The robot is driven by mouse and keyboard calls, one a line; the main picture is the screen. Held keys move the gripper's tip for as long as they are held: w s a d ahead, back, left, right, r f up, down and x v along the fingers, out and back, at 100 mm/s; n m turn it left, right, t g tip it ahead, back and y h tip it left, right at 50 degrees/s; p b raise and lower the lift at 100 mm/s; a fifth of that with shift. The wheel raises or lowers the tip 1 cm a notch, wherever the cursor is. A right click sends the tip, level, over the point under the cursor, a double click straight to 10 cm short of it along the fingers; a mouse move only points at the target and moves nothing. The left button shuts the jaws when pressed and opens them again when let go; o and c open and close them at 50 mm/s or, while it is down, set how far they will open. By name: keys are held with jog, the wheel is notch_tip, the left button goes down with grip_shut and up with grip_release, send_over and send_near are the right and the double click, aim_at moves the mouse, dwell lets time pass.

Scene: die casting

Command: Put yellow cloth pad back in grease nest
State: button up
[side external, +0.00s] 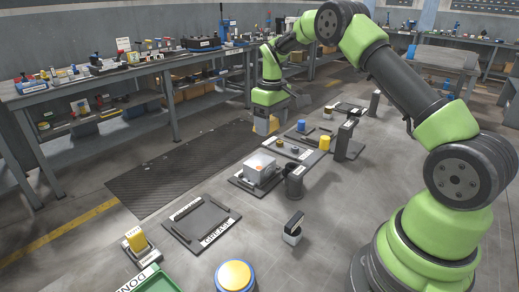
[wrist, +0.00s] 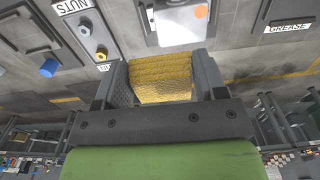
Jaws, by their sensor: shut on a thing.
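My gripper (side external: 267,112) is shut on the yellow cloth pad (side external: 266,126) and holds it in the air above the row of fixtures. In the wrist view the pad (wrist: 162,80) sits between the two dark fingers (wrist: 163,72), with its ribbed yellow face showing. The grease nest (side external: 203,222) is a flat dark tray with raised edges and a GREASE label, on the floor-level surface left of and nearer the camera than my gripper. It looks empty. In the wrist view its label and edge (wrist: 288,15) show at the upper right.
A light metal block with an orange spot (side external: 259,168) stands in a dark fixture between my gripper and the grease nest. A dark post (side external: 295,181) stands beside it.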

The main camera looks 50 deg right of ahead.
jog(key=w+a+f, duration=0.1)
jog(key=w+a, duration=0.1)
jog(key=a, duration=0.9)
send_over(206, 222)
notch_tip(206, 222, down, 7)
jog(key=shift+a+r, duration=0.1)
jog(key=shift+f, duration=2.55)
jog(key=o, duration=0.9)
jog(key=shift+f, duration=0.15)
notch_tip(206, 222, up, 12)
jog(key=shift+r, duration=0.25)
